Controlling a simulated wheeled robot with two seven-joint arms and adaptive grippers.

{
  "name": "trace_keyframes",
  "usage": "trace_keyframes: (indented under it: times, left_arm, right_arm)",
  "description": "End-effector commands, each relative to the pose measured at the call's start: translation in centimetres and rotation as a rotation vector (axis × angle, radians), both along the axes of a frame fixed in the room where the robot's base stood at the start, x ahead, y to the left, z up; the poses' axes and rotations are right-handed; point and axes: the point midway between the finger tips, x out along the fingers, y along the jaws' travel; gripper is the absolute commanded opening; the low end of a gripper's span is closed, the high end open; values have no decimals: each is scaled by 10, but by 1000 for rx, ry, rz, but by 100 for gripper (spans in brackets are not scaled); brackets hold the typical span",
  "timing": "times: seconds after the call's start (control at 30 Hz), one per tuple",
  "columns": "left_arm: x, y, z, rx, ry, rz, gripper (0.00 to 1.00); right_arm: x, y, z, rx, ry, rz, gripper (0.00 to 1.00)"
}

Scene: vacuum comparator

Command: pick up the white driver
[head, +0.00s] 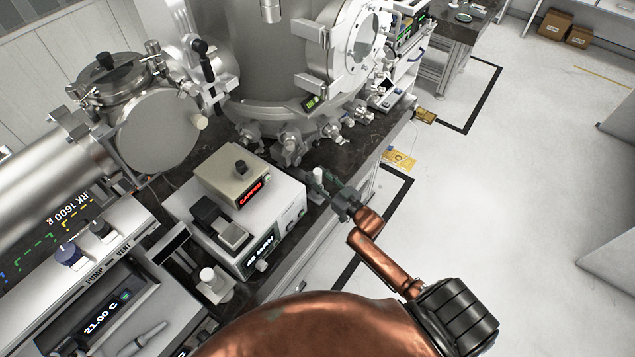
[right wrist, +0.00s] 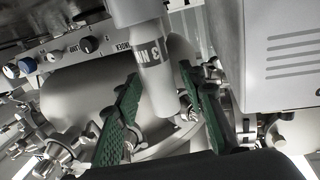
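The white driver (head: 317,176) stands on the dark bench by its right edge, right of the grey instruments. In the right wrist view it is a pale cylinder (right wrist: 157,85) with a grey band reading "3 NM". My right gripper (head: 326,188) reaches in from the right, with its fingers around the driver's place. In the right wrist view the green-padded fingers (right wrist: 165,110) are spread on both sides of the driver. They look open, with a gap on the left; whether the right finger touches it I cannot tell. My left gripper is not in view.
A white instrument (head: 283,224) with a beige box (head: 232,175) on top stands close left of my right gripper. The large metal chamber (head: 262,70) and its clamps stand behind. A white-knobbed item (head: 207,275) is at lower left. Open floor (head: 510,180) lies right.

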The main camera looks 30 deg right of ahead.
Motion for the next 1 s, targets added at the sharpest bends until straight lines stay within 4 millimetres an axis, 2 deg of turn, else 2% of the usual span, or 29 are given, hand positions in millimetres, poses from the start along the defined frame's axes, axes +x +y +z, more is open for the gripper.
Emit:
trace_keyframes:
  times: [0.07,0.5,0.87,1.0]
  left_arm:
    - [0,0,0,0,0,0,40]
    - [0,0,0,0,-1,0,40]
    - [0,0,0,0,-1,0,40]
    - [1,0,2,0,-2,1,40]
  right_arm:
    - [0,0,0,0,0,0,30]
    - [0,0,0,0,0,0,0]
    - [0,0,2,-1,-2,1,0]
    - [0,0,17,-1,-4,1,0]
